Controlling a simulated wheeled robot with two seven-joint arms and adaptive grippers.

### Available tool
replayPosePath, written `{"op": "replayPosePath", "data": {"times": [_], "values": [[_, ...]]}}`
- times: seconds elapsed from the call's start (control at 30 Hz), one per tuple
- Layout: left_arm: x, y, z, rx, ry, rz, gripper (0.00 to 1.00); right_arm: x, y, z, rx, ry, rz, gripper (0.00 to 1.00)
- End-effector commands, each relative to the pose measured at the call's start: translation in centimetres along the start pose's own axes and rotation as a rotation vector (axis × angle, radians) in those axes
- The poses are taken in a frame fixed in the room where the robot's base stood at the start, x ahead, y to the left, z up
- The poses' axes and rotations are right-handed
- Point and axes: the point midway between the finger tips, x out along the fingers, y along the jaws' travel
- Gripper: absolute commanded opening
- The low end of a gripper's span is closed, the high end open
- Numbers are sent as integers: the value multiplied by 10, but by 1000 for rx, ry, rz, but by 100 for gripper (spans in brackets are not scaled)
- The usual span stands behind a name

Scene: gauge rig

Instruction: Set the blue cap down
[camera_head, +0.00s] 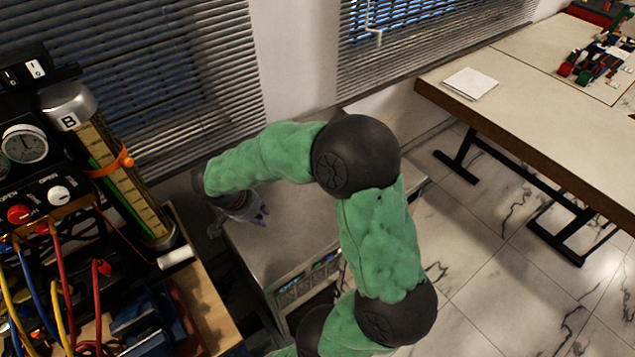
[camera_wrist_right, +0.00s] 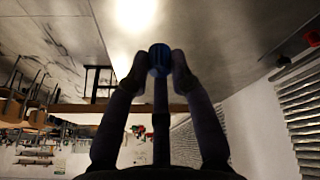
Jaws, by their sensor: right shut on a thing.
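In the head view my right gripper (camera_head: 258,213) is small and partly hidden by my green arm, over the far part of a grey metal cabinet top (camera_head: 285,240). I cannot make out the cap clearly in the head view, nor tell whether it touches the cabinet top. My left gripper is not in view.
At the left stands the gauge rig with a dial (camera_head: 24,144), a tall tube marked B (camera_head: 125,170) and coloured hoses. A wooden table (camera_head: 545,105) with a white pad (camera_head: 470,83) is at the right. The cabinet top around my gripper looks mostly clear.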

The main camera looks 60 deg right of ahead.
Motion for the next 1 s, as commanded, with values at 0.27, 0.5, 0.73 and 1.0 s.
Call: {"op": "replayPosePath", "data": {"times": [0.27,0.5,0.73,1.0], "values": [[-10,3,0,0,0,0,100,-1,45,29,34,-16,32,0],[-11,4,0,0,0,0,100,4,57,36,47,-22,43,0],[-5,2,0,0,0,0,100,31,37,8,49,-23,47,0],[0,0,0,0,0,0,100,69,9,-29,46,-24,47,0]]}}
